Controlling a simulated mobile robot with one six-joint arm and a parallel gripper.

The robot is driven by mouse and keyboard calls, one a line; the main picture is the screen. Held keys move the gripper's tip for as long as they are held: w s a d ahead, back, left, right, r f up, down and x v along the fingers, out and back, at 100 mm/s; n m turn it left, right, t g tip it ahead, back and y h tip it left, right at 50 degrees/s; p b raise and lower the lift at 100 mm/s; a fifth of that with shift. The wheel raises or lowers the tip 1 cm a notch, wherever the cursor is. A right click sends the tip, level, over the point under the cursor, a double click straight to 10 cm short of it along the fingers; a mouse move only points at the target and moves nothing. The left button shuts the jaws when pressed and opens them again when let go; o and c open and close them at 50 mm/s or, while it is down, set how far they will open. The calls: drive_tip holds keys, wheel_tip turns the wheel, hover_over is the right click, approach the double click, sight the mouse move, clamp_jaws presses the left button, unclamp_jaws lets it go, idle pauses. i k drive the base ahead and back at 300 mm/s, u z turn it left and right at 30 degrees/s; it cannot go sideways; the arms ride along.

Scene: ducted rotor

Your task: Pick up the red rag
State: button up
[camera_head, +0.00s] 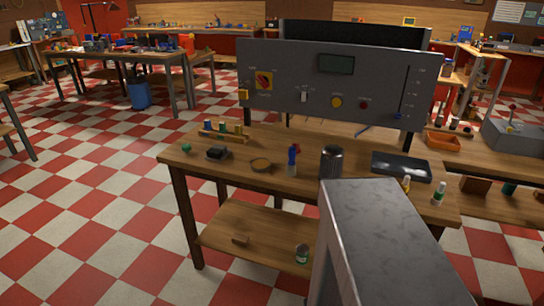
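I cannot make out a red rag in this view. Small red spots show among the clutter on the far left table (95,52), but they are too small to identify. The near wooden workbench (225,172) holds a small red and blue object (293,160), a dark cylinder (331,163) and a black tray (401,167). My gripper is not in view. A large grey metal block (375,225) fills the lower middle and hides part of the bench; I cannot tell whether it is part of me.
A grey control panel (310,82) stands along the bench's back edge. An orange tray (442,141) lies right. Checkered floor (90,205) is clear at left.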

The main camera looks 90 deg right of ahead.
sight(297, 144)
drive_tip(key=u, duration=0.55)
drive_tip(key=k, duration=2)
drive_tip(key=z, duration=0.85)
